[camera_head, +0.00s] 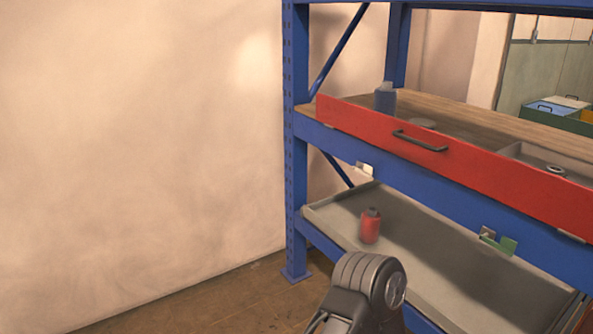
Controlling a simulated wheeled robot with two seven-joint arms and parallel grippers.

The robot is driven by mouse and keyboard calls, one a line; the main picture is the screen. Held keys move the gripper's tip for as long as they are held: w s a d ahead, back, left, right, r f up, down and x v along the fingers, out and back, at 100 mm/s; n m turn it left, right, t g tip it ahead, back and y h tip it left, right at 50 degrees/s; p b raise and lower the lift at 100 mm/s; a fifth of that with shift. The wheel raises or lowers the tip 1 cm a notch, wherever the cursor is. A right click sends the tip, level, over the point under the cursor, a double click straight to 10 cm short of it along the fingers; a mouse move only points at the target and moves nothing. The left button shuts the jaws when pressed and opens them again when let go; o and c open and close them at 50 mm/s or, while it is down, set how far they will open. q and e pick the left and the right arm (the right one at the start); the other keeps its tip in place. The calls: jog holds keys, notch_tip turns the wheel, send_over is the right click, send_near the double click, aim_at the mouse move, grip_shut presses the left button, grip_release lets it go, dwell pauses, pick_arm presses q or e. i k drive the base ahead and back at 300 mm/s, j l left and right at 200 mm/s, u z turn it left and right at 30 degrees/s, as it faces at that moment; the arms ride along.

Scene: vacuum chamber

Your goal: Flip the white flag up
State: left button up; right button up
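A small white flag (366,169) sits on the front of the blue shelf beam, below the left part of the red panel. It is small in the picture, and I cannot tell clearly whether it points up or down. A green flag (500,243) sits on a metal bracket farther right along the same beam. A grey link of my own arm (367,289) shows at the bottom centre, in front of the lower shelf. No gripper fingers show.
The blue rack (297,180) carries a red front panel (465,166) with a black handle (420,141). A red bottle (370,226) stands on the lower grey tray (455,262). A blue container (385,98) is above. Floor left of the rack is clear, before a bare wall.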

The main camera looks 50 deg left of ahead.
aim_at(368, 169)
jog(key=u, duration=1.4)
